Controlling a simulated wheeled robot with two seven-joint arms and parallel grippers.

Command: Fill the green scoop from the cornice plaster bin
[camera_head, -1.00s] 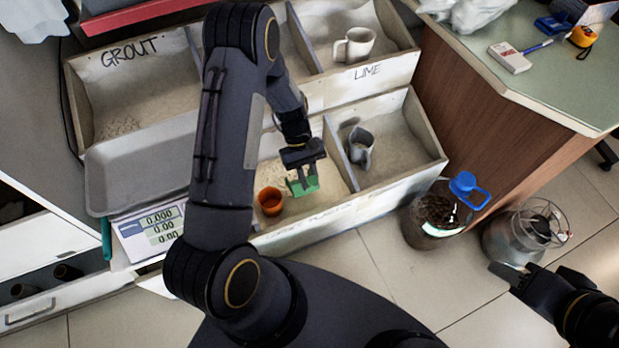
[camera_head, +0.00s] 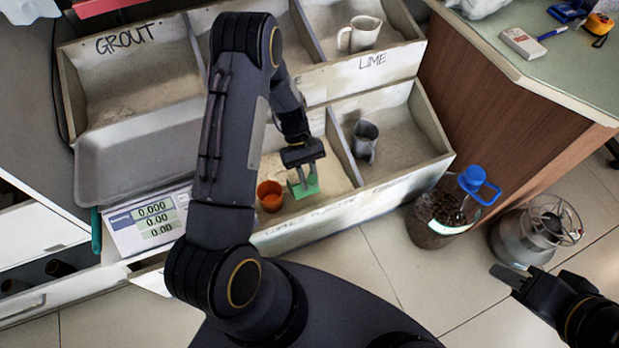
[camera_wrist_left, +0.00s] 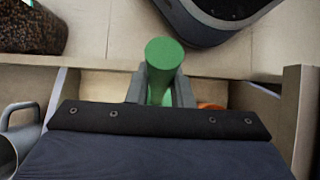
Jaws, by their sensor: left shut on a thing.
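The green scoop (camera_head: 303,187) is in the front-row bin marked with plaster lettering, the cornice plaster bin (camera_head: 306,216), low over the pale powder. My left gripper (camera_head: 305,184) is shut on the scoop's handle. In the left wrist view the round green handle (camera_wrist_left: 164,54) stands between the two fingers (camera_wrist_left: 161,88). The scoop's bowl is mostly hidden there, and I cannot tell how much powder it holds. My right gripper (camera_head: 512,277) is at the lower right, over the floor, away from the bins; its jaw opening is unclear.
An orange cup (camera_head: 270,195) stands just left of the scoop in the same bin. A grey jug (camera_head: 364,141) is in the bin to the right. A scale (camera_head: 150,222) with a grey tray (camera_head: 135,160) stands left.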

